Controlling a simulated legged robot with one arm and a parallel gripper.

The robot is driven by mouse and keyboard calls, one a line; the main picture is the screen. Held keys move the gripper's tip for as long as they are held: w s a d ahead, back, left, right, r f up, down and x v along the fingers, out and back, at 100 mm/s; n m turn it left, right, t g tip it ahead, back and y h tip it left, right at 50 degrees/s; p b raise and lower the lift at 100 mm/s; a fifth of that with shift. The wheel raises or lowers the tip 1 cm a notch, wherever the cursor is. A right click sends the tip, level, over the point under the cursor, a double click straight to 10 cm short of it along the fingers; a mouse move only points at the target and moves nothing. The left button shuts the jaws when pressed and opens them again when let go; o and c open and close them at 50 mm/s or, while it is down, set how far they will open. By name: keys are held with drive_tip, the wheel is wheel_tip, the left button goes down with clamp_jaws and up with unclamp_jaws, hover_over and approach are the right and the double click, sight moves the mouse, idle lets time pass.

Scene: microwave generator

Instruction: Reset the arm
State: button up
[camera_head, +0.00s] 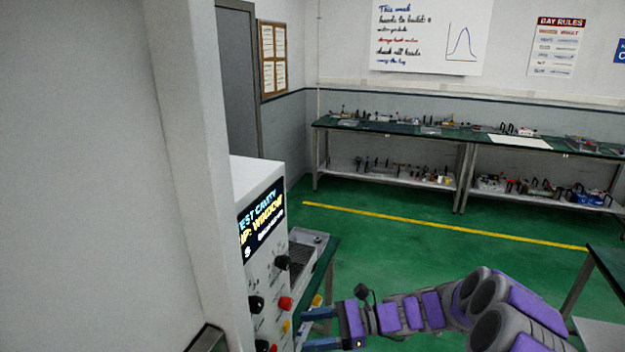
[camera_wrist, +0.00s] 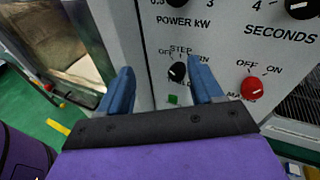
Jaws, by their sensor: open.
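My gripper (camera_head: 305,330) is low in the head view, at the end of my purple and grey arm. It points left at the white control panel (camera_head: 265,283) of the microwave generator. In the wrist view its two blue fingers are apart and empty (camera_wrist: 160,68). A red knob (camera_wrist: 251,88) marked "OFF" and "ON" is right of the fingers. The fingers appear in front of the panel; I cannot tell whether they touch it.
A pale upright panel (camera_head: 190,180) fills the left of the head view, close by. A green-topped bench (camera_head: 330,248) adjoins the generator. Another table edge (camera_head: 608,262) is at the right. Green floor (camera_head: 410,255) is clear toward the back workbenches (camera_head: 470,135).

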drive_tip(key=s+a+r+n+g+h+b, duration=0.15)
drive_tip(key=s+n+h, duration=0.3)
drive_tip(key=s, duration=0.45)
drive_tip(key=s+r+n+g+h+b, duration=0.1)
drive_tip(key=s+n+g+h, duration=0.15)
drive_tip(key=s+n, duration=0.45)
drive_tip(key=s+d+f+n+t+h+b, duration=0.1)
drive_tip(key=s+d+n+h, duration=0.1)
drive_tip(key=s+d+h, duration=0.2)
drive_tip(key=s+d+f+n+t+h+b, duration=0.2)
drive_tip(key=s+d+h, duration=0.3)
drive_tip(key=s+d, duration=0.6)
drive_tip(key=s, duration=0.3)
drive_tip(key=shift+s+f, duration=0.15)
drive_tip(key=shift+f, duration=0.15)
drive_tip(key=shift+a+n, duration=0.1)
drive_tip(key=shift+n, duration=0.15)
